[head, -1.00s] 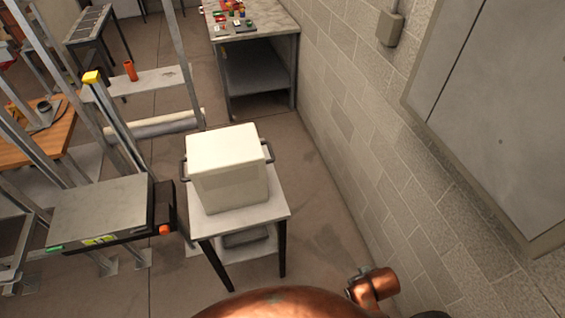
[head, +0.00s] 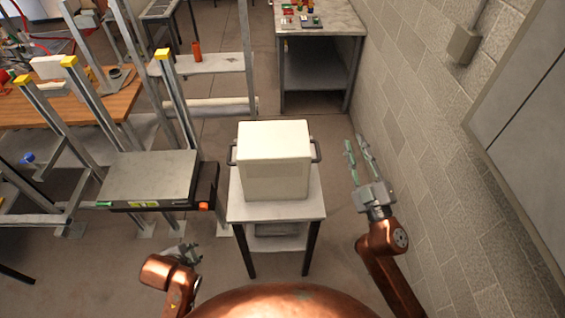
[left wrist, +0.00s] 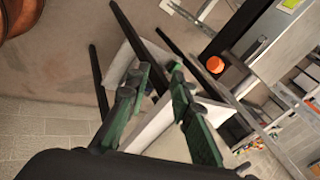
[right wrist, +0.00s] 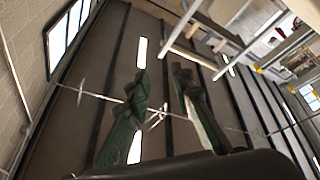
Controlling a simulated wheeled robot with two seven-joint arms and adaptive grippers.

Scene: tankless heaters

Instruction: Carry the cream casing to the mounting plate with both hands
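The cream casing (head: 275,165) stands upright on a small white-topped table (head: 240,211) in the middle of the head view. A dark handle shows on its left side and another on its right side. My left gripper (head: 183,252) is low, left of the table and apart from the casing; the left wrist view shows its fingers (left wrist: 160,73) open, with table parts beyond. My right gripper (head: 356,146) is raised to the right of the casing, apart from it; its fingers (right wrist: 160,75) are open and empty. I cannot identify the mounting plate for sure.
A grey flat-topped unit (head: 150,175) with an orange knob sits on metal framing just left of the table. Yellow-capped posts (head: 178,95) stand behind it. A block wall (head: 425,120) with a grey panel runs along the right. A workbench (head: 318,20) stands at the back.

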